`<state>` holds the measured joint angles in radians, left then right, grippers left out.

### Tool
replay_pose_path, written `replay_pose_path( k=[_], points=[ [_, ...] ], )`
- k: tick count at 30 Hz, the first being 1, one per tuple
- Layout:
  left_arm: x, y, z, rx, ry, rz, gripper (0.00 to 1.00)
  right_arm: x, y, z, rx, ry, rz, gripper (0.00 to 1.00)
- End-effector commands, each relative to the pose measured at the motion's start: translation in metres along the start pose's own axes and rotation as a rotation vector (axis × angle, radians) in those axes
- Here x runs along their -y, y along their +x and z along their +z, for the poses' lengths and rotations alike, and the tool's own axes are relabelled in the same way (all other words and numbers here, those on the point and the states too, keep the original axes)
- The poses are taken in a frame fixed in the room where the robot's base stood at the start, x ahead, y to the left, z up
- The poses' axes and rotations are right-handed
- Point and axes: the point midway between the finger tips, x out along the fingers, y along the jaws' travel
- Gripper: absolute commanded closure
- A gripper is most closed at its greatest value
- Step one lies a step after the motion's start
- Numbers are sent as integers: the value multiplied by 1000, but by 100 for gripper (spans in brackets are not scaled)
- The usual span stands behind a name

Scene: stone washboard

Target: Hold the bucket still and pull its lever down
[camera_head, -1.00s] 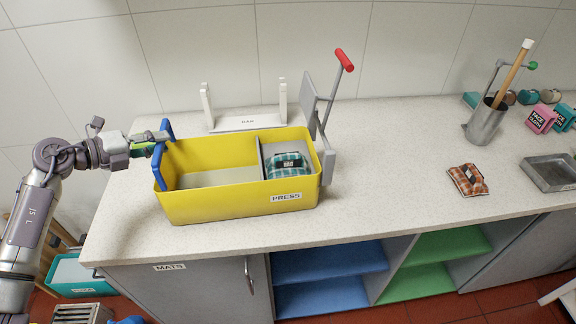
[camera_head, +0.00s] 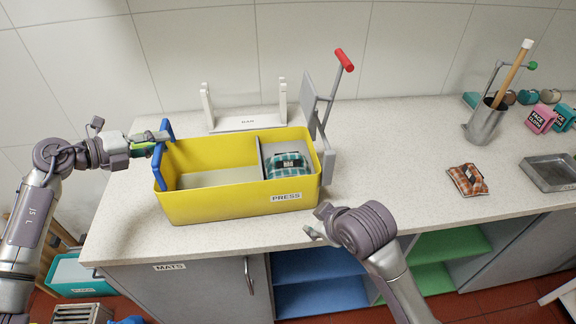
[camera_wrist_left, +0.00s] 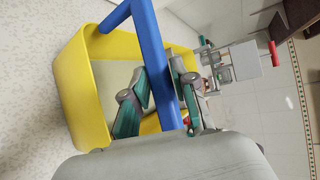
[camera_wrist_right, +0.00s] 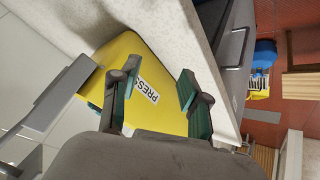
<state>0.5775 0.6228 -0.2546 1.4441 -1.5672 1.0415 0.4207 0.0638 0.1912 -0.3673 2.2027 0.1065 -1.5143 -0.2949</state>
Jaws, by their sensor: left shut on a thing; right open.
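The yellow bucket (camera_head: 218,208), labelled PRESS, stands on the counter. Its blue handle (camera_head: 160,160) is at its left end. Its grey lever with a red grip (camera_head: 344,60) rises up and to the right from its right end. A teal checked cloth (camera_head: 288,165) lies in its right compartment. My left gripper (camera_head: 150,143) is shut on the blue handle, which also shows between its fingers in the left wrist view (camera_wrist_left: 155,60). My right gripper (camera_head: 312,232) is open and empty in front of the bucket's right end, below the lever. In the right wrist view its spread fingers (camera_wrist_right: 160,92) face the yellow wall.
A white rack (camera_head: 245,122) stands behind the bucket. To the right are an orange checked cloth (camera_head: 467,180), a grey tray (camera_head: 552,172) and a metal pot (camera_head: 485,125) with a wooden stick. The counter between bucket and orange cloth is clear.

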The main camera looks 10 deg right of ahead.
Motion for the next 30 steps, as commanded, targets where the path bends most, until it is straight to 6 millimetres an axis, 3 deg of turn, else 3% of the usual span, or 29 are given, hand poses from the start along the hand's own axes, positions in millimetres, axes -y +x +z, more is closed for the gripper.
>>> replay_pose_path(
  k=[1, 3, 12, 18, 21, 25, 30],
  points=[
    [-11, 3, -6, -16, -9, 20, 100, -22, -9, -13, -50, -5, 67, 54],
    [-11, 3, -6, -16, -9, 21, 100, -49, -24, -31, -116, -7, 150, 54],
    [-11, 3, -6, -16, -9, 20, 100, -141, -113, -101, -411, -44, 478, 54],
    [-11, 3, -6, -16, -9, 20, 100, -170, -166, -130, -555, -74, 620, 54],
    [-11, 3, -6, -16, -9, 20, 100, -176, -181, -137, -594, -83, 658, 54],
    [-11, 3, -6, -16, -9, 20, 100, -181, -189, -142, -617, -88, 678, 54],
    [-11, 3, -6, -16, -9, 20, 100, -189, -180, -150, -619, -88, 680, 54]
  ],
)
